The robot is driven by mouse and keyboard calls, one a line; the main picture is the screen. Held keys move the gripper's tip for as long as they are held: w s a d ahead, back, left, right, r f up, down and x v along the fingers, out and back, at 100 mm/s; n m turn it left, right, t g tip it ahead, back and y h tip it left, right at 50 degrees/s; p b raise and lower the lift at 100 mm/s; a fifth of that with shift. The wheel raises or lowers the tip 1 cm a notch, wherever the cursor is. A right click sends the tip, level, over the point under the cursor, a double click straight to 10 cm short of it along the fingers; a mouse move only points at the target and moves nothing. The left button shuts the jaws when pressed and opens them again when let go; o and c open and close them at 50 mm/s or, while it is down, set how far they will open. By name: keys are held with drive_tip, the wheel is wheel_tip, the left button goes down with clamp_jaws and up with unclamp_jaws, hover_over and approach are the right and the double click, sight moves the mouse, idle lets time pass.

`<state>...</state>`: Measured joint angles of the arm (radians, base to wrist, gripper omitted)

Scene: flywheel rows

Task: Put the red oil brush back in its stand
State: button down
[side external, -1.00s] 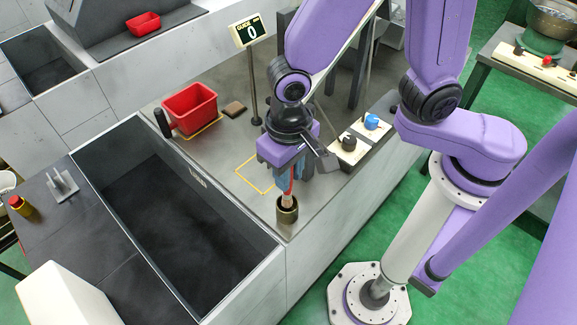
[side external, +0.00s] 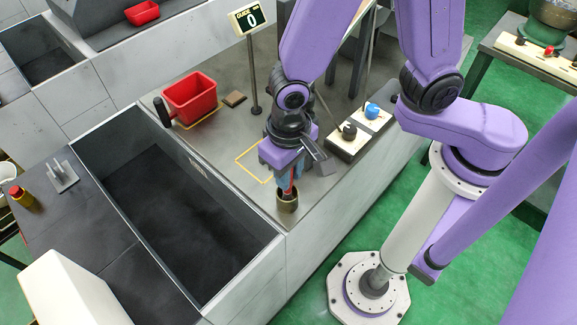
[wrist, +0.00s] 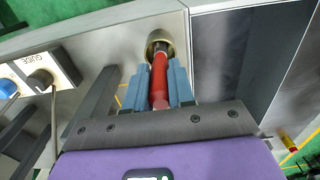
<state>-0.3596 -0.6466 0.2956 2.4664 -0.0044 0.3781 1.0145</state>
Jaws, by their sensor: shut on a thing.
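The red oil brush (wrist: 159,78) is between the blue fingers of my gripper (wrist: 166,84) in the wrist view, and the gripper is shut on it. The stand (side external: 287,201), a small olive-brass cup, is at the near corner of the grey worktop. My gripper (side external: 286,181) is close above the cup in the side view. The cup also shows beyond the fingertips in the wrist view (wrist: 160,36), with the brush's far end inside its mouth. How deep the brush sits is hidden.
A red bin (side external: 191,97) with a dark handle stands at the back left of the worktop, beside a brown block (side external: 234,99). A deep dark basin (side external: 180,225) lies left of the stand. A post with a "GUIDE 0" sign (side external: 249,19) and knob panels (side external: 347,138) stand behind.

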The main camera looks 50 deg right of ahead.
drive_tip(key=shift+f, duration=0.2)
drive_tip(key=c, duration=0.9)
unclamp_jaws()
wheel_tip(320, 180, up, 17)
drive_tip(key=shift+r, duration=0.2)
